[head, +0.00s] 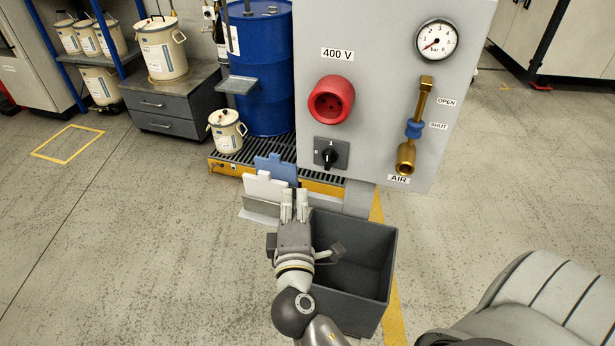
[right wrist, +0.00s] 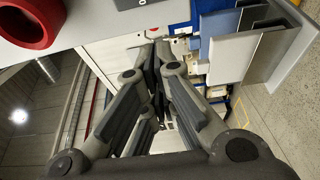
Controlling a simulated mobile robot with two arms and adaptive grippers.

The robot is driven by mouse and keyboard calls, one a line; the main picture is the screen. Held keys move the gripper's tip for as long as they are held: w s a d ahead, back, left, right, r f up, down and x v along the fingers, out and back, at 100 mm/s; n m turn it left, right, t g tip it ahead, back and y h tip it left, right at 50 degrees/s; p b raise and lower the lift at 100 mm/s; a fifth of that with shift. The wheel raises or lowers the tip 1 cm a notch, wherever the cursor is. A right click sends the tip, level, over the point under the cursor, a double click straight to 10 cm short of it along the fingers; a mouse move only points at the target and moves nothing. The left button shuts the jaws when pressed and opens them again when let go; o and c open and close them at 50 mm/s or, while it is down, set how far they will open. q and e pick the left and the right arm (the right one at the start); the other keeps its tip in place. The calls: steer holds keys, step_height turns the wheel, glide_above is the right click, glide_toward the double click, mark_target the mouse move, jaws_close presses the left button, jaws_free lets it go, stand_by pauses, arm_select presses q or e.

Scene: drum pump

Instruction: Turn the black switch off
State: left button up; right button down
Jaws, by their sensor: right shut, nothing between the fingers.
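The black switch (head: 331,154) is a rotary knob on a dark square plate, low on the grey panel (head: 375,60) and under the red socket. Its exact pointer direction is too small to tell. My right gripper (head: 294,192) is below and left of the switch in the head view, apart from it, with its fingers shut and empty. In the right wrist view the closed fingers (right wrist: 158,60) point away from the camera, and the edge of a dark plate (right wrist: 130,4) shows at the top. My left gripper is not in view.
The red socket (head: 331,100) sits above the switch; it also shows in the right wrist view (right wrist: 28,20). A brass valve (head: 415,130) and a gauge (head: 436,41) are to the right. A dark open bin (head: 376,235) stands below. A blue drum (head: 262,70) is behind left.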

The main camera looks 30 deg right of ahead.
mark_target(328, 160)
steer(key=w+d+p, duration=0.1)
steer(key=w+d, duration=0.1)
steer(key=w+d+p, duration=0.1)
steer(key=w+d, duration=0.1)
steer(key=d, duration=0.1)
steer(key=w+d+p, duration=0.1)
steer(key=d+p, duration=0.1)
steer(key=shift+w+d, duration=0.15)
steer(key=shift+w, duration=0.25)
steer(key=shift+s+d, duration=0.15)
steer(key=shift+s, duration=0.05)
